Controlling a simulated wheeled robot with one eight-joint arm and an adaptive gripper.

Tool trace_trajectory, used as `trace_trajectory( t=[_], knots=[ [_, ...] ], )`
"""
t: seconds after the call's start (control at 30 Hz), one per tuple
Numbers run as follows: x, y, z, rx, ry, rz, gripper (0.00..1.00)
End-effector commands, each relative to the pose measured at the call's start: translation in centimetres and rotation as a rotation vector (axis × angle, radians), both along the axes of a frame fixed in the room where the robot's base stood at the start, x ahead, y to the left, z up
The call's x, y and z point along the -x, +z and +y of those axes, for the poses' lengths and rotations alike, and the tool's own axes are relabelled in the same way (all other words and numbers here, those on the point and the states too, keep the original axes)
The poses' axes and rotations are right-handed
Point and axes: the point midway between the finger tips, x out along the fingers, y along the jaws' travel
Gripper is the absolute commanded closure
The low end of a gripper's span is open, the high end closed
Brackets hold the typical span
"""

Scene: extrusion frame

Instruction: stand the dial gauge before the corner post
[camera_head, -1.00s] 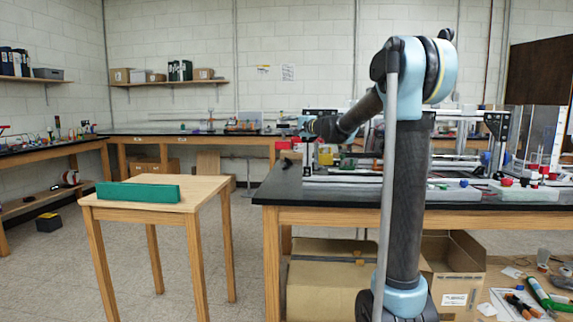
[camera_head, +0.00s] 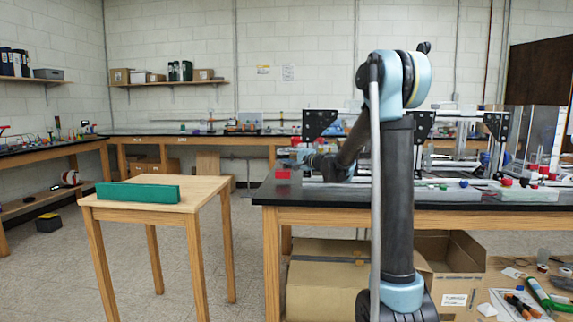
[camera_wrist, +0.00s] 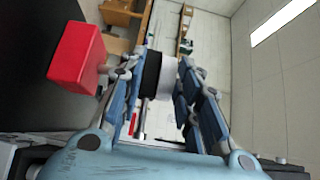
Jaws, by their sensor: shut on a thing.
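My gripper (camera_head: 308,158) is low over the left end of the black bench, reaching left. In the wrist view its two fingers (camera_wrist: 162,85) are closed on a black and white round part, which looks like the dial gauge (camera_wrist: 168,74). A red block (camera_wrist: 76,55), apparently the gauge's base, joins a grey rod left of the fingers. It also shows in the head view (camera_head: 283,175) at the bench end; I cannot tell whether it touches the top. The extrusion frame's left corner, with a black corner plate (camera_head: 319,123), stands behind my gripper. The post below is largely hidden.
The black bench top (camera_head: 268,192) has free room at its left end. White trays with small parts (camera_head: 525,192) lie to the right. A wooden table (camera_head: 205,188) with a green block (camera_head: 138,192) stands left, across a floor gap. Cardboard boxes sit under the bench.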

Motion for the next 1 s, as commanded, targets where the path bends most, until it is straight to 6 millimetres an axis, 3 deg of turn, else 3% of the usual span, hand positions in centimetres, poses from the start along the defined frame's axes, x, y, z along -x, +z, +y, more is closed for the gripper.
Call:
trace_trajectory(
  t=[0.17, 0.47, 0.5, 0.6, 1.0],
  knots=[
    [0.0, -2.0, 0.0, 0.000, 0.000, 0.000, 1.00],
    [0.0, -2.2, 0.1, 0.000, 0.001, 0.000, 1.00],
    [0.0, -2.3, 0.1, 0.000, 0.001, 0.000, 0.67],
    [0.0, -2.3, 0.1, 0.000, 0.001, 0.000, 0.49],
    [0.2, -2.1, -0.1, 0.000, 0.001, 0.000, 0.49]
  ],
)
